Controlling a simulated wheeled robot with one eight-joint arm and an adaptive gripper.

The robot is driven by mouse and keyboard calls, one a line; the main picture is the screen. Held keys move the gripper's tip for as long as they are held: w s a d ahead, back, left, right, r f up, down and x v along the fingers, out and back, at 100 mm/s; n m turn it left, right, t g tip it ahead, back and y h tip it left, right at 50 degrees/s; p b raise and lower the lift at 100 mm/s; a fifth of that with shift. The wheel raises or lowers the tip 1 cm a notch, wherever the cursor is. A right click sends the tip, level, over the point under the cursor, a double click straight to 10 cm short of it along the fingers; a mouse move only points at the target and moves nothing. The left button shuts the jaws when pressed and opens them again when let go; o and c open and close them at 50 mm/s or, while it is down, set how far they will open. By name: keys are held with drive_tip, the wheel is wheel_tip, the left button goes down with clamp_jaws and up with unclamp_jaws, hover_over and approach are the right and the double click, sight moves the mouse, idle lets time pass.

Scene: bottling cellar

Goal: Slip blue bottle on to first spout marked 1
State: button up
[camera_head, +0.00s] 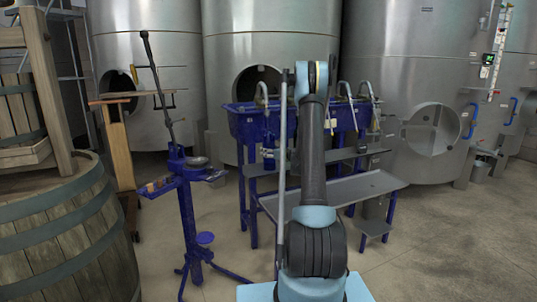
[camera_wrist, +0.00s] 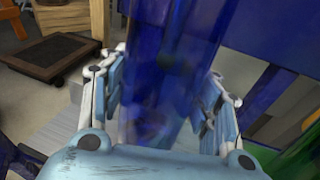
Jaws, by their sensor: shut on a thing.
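The blue bottle (camera_wrist: 172,65) is see-through dark blue and fills the middle of the wrist view. My gripper (camera_wrist: 162,105) is shut on it, with light blue finger pads on both sides. The blue filler (camera_head: 244,124) stands behind my arm. Its leftmost curved spout (camera_head: 262,92) shows left of my arm, and other spouts (camera_head: 345,91) show to the right. I cannot read a number on any spout. I cannot tell whether the bottle touches a spout.
A grey metal tray (camera_head: 375,185) juts out low in front of the filler. A blue corking stand (camera_head: 188,190) with a tall lever is at left. A wooden barrel (camera_head: 60,235) fills the left front. Steel tanks (camera_head: 265,50) stand behind. The floor at right front is clear.

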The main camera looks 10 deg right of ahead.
drive_tip(key=shift+f, duration=0.5)
idle(0.3)
drive_tip(key=o, duration=1.5)
drive_tip(key=shift+s, duration=0.1)
